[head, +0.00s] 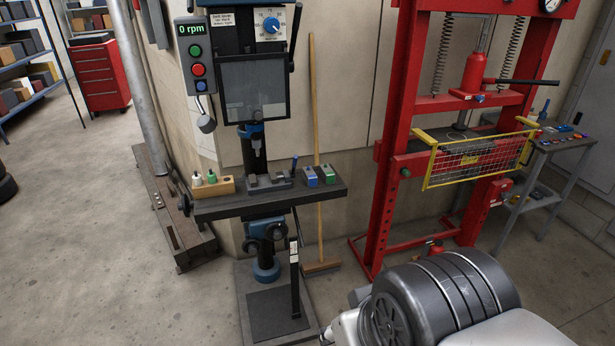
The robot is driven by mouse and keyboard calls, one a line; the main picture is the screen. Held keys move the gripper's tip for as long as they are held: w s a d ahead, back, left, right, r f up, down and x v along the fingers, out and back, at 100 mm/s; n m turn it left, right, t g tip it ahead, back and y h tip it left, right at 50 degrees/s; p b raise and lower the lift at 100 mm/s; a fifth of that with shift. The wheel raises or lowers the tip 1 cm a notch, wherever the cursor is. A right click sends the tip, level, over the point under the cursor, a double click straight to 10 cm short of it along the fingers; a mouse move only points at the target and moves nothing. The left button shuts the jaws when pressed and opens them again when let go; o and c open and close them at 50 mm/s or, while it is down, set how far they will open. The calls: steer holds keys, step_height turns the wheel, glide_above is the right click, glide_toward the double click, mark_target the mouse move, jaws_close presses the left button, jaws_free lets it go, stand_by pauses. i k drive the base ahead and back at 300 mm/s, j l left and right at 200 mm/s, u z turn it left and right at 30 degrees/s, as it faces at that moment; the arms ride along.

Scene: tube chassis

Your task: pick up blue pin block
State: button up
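The blue pin block (309,177) is a small blue block with dark marks on its top. It sits on the right part of the dark drill press table (224,207), close beside a similar green block (326,175). Its top and front are in clear view. A large dark, ribbed joint and pale housing of my own arm fill the lower right of the head view, apart from the block. My gripper cannot be made out in this view.
A grey vise (268,184) and a wooden holder with bottles (213,187) share the table. The drill press head (252,90) hangs above. A broom (314,130) leans behind. A red press (400,130) with a yellow guard stands right.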

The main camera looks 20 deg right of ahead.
mark_target(309, 176)
steer(key=i+j+z, duration=0.25)
steer(key=i+z, duration=0.15)
steer(key=i+j+z, duration=0.6)
steer(key=j+z, duration=0.2)
steer(key=i+j, duration=0.15)
steer(key=j, duration=0.2)
steer(key=i+j, duration=0.15)
steer(key=j, duration=0.15)
